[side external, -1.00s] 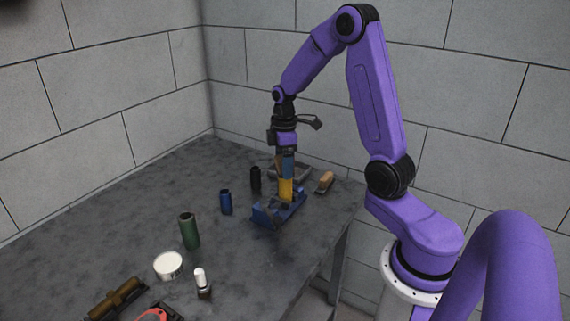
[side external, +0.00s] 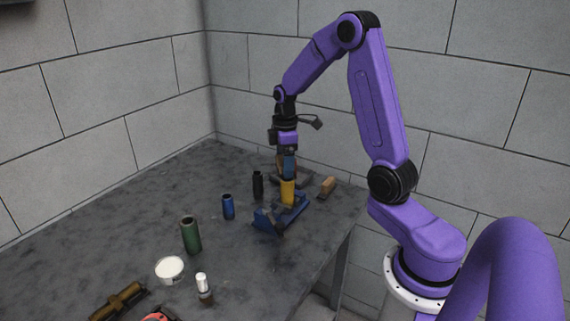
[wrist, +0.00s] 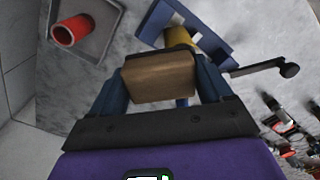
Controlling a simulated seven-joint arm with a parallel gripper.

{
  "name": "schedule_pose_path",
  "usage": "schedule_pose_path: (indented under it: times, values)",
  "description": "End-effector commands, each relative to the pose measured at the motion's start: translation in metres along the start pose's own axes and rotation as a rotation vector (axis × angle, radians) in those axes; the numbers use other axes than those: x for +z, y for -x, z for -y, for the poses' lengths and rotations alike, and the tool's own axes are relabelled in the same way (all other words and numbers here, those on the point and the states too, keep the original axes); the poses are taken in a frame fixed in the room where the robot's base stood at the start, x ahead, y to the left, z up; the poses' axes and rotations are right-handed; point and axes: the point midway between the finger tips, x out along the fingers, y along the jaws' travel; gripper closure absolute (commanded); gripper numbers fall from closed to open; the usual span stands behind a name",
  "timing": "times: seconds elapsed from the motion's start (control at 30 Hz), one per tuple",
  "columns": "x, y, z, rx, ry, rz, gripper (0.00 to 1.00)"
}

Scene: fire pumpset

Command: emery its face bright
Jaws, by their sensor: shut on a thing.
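My gripper (side external: 287,165) is shut on a brown block (wrist: 160,78), which sits between the two blue fingers in the wrist view. A yellow cylinder (side external: 287,192) stands upright in a blue vise (side external: 268,220) on the table. The block is just above or on the cylinder's top; I cannot tell whether they touch. In the wrist view, the cylinder (wrist: 179,37) shows behind the block's upper right edge, and the block hides much of it. The vise (wrist: 213,43) also shows there. The cylinder's top face is hidden.
Black (side external: 258,186), blue (side external: 228,207) and green (side external: 191,236) cylinders stand left of the vise. A tan block (side external: 327,186) is to its right. A white round pot (side external: 169,269) and white-topped bottle (side external: 203,289) stand nearer.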

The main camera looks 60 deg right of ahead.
Motion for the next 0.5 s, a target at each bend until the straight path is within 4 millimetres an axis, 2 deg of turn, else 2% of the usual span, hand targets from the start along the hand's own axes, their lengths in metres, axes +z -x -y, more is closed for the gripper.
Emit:
schedule_pose_path:
  times: [0.5]
  values:
    - [0.000, 0.036, 0.000, 0.002, 0.000, -0.001, 0.46]
